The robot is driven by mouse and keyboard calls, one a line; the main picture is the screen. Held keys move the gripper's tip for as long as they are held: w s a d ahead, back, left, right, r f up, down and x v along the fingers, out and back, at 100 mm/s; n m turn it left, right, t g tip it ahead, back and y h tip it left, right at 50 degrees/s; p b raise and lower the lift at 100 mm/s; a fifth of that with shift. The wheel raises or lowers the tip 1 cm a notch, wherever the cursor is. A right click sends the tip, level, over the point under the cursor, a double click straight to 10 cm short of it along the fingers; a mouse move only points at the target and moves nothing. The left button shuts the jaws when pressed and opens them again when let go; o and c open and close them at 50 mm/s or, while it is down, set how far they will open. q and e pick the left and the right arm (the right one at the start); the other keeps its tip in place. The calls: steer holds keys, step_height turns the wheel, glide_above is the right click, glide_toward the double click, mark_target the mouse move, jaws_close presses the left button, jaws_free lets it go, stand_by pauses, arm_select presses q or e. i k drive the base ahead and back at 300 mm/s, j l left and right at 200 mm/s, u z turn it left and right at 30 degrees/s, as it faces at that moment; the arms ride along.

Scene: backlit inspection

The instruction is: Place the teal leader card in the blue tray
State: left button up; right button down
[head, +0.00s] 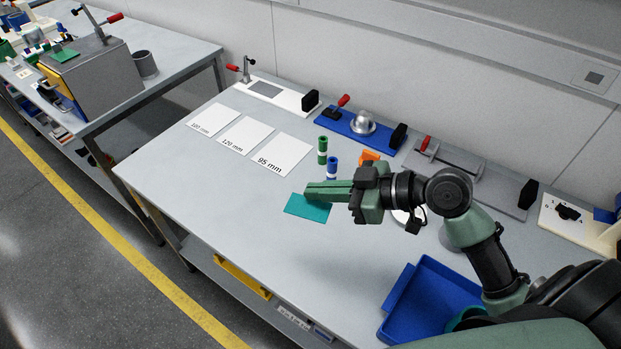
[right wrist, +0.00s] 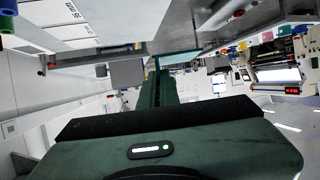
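The teal leader card (head: 306,209) is at my right gripper (head: 308,190) in the head view, over the middle of the table. The gripper points left, its fingers close together along the card's far edge, and appears shut on the card. In the right wrist view the fingers (right wrist: 157,72) look nearly together, with a dark teal edge (right wrist: 187,62) beside the tips. The card's height above the table is hard to tell. The blue tray (head: 399,288) is at the front right, partly hidden by my right arm. My left gripper is not in view.
White size cards (head: 281,155) lie at the back left of the table. Green (head: 322,150) and blue (head: 332,168) cylinders and an orange block (head: 370,156) stand behind the gripper. Clamp fixtures (head: 361,130) line the back. The table front, left of the tray, is clear.

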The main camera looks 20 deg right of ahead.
mark_target(429, 301)
steer(key=i+j, duration=0.25)
steer(key=j, duration=0.15)
steer(key=i+j, duration=0.25)
steer(key=i+j+z, duration=0.1)
steer(key=i+j, duration=0.15)
steer(key=j, duration=0.25)
steer(key=j+z, duration=0.15)
steer(key=z, duration=2.3)
